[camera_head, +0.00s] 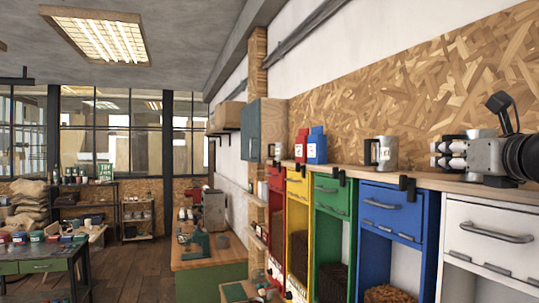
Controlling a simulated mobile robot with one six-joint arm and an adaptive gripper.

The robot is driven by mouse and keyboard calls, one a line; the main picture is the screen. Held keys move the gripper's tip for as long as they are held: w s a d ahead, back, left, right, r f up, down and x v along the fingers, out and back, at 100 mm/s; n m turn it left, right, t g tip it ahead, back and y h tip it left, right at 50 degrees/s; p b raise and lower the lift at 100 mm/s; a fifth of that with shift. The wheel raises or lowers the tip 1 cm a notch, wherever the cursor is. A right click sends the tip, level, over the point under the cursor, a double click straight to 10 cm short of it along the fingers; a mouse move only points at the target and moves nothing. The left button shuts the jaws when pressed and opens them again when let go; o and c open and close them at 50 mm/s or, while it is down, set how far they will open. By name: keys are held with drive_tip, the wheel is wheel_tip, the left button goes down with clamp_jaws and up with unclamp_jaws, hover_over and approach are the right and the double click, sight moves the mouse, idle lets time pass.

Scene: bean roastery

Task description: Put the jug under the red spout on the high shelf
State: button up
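A grey metal jug (381,153) with a pale label stands upright on the wooden top shelf (426,177), its handle toward the left. A second, smaller metal vessel (273,151) is farther along the shelf; I cannot tell which one is the jug meant. My gripper (437,155) is at the right, level with the shelf top and pointing left toward the nearer jug, with a space between them. Nothing shows between its fingers, but their opening is unclear. The red dispenser (277,183) is at the far end of the row; its spout is too small to make out.
Yellow (298,185), green (331,196), blue (393,216) and white (490,237) dispensers with handled drawers line the wall under the shelf. Black clips sit on the shelf edge. Red (300,147) and blue (317,147) packages stand between the vessels.

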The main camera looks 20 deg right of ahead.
drive_tip(key=shift+r, duration=0.1)
drive_tip(key=shift+s, duration=0.25)
drive_tip(key=b+v, duration=0.1)
drive_tip(key=v, duration=0.6)
drive_tip(key=shift+a, duration=0.15)
